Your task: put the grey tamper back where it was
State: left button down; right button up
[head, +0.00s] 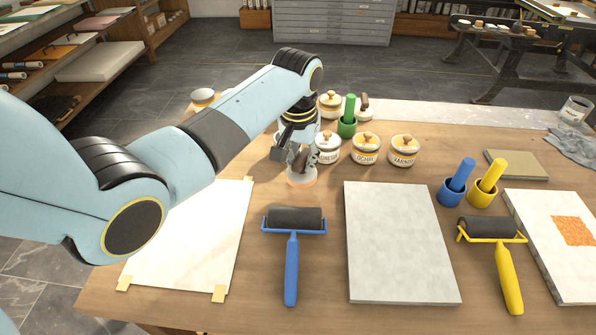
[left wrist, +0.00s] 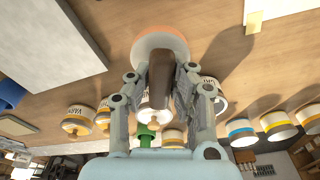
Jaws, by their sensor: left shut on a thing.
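My left gripper (head: 299,163) is shut on the dark brown handle of a tamper with a round, pale base and an orange-tinted rim (head: 301,182). In the left wrist view the handle (left wrist: 161,75) is between the fingers and the base (left wrist: 160,46) is beyond them. The tamper looks upright, low over the table or touching it; I cannot tell which. The base looks pale rather than clearly grey. Another dark-handled piece with a pale base (head: 366,114) stands behind, right of the green mortar (head: 347,128). My right gripper is not in view.
Lidded jars (head: 365,150) stand close behind and right of the gripper. A blue roller (head: 292,220) and a grey slab (head: 395,245) lie in front. A taped white sheet (head: 200,250) is left. Blue and yellow mortars (head: 451,193) stand right. Bare table (head: 325,195) surrounds the tamper.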

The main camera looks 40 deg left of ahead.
aim_at(297, 176)
pick_arm(q)
jog(key=shift+s+a+f, duration=0.2)
jog(key=shift+s+a, duration=0.05)
jog(key=shift+a, duration=0.05)
jog(key=shift+s+f, duration=0.15)
jog(key=shift+f, duration=0.15)
notch_tip(297, 176, down, 3)
jog(key=shift+f, duration=0.2)
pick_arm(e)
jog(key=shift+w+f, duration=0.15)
pick_arm(q)
jog(key=shift+f, duration=0.15)
jog(key=c, duration=1.2)
grip_release()
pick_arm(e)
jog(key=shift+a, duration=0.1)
pick_arm(q)
jog(key=r, duration=0.4)
jog(key=s+r+p, duration=0.1)
jog(key=r, duration=0.7)
jog(key=shift+s+d, duration=0.1)
jog(key=shift+s, duration=0.1)
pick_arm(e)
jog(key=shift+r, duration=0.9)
